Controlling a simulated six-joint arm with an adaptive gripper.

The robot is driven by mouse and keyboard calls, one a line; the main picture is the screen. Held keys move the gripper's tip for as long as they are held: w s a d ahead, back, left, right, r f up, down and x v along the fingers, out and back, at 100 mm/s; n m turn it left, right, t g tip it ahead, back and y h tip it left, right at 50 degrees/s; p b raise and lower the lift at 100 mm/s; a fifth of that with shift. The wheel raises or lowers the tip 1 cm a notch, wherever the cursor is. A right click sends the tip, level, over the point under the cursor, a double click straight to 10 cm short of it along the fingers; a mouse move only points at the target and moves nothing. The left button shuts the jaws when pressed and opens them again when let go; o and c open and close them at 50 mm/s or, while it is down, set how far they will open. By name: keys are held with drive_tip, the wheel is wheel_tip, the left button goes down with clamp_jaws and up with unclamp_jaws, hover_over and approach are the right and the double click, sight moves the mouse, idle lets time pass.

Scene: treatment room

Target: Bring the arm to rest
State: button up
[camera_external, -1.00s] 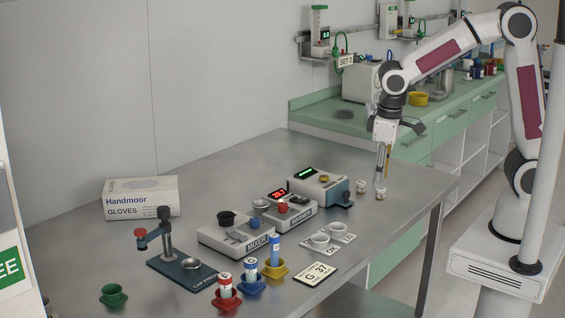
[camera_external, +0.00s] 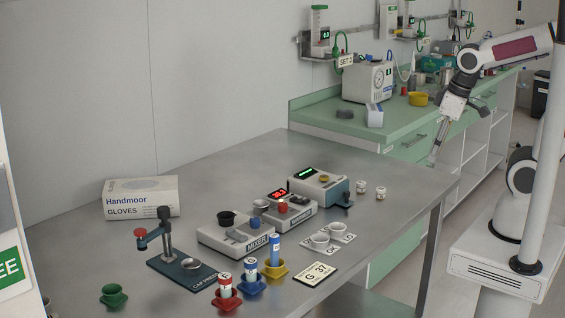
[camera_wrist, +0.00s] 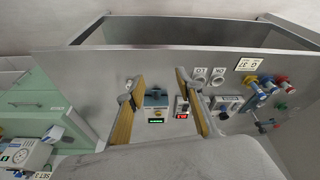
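My gripper (camera_external: 434,158) hangs off my raised arm at the right of the external view, near the table's far right edge and in front of the green cabinets. It points down and slightly left, away from the objects on the table. In the wrist view my gripper (camera_wrist: 154,82) shows two fingers well apart with nothing held between them. The steel table (camera_external: 405,190) and its devices lie beyond the fingers in that view. Two small capped jars stand on the table, a left one (camera_external: 361,187) and a right one (camera_external: 380,192), apart from my gripper.
A grey-blue device (camera_external: 318,187), a vortexer (camera_external: 291,214) and a mixer (camera_external: 238,238) stand mid-table. Coloured holders, including a red one (camera_external: 226,300), are in front. A glove box (camera_external: 141,198) is at the left. The table's right end is mostly clear.

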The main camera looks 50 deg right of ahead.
drive_tip(key=s+d+r+m+t, duration=0.2)
drive_tip(key=s+d+r, duration=0.1)
drive_tip(key=d, duration=0.2)
drive_tip(key=shift+s+d+r+m+h, duration=0.15)
drive_tip(key=shift+d+r+m+h, duration=0.1)
drive_tip(key=shift+r+m+h, duration=0.05)
drive_tip(key=shift+a, duration=0.1)
idle(2.9)
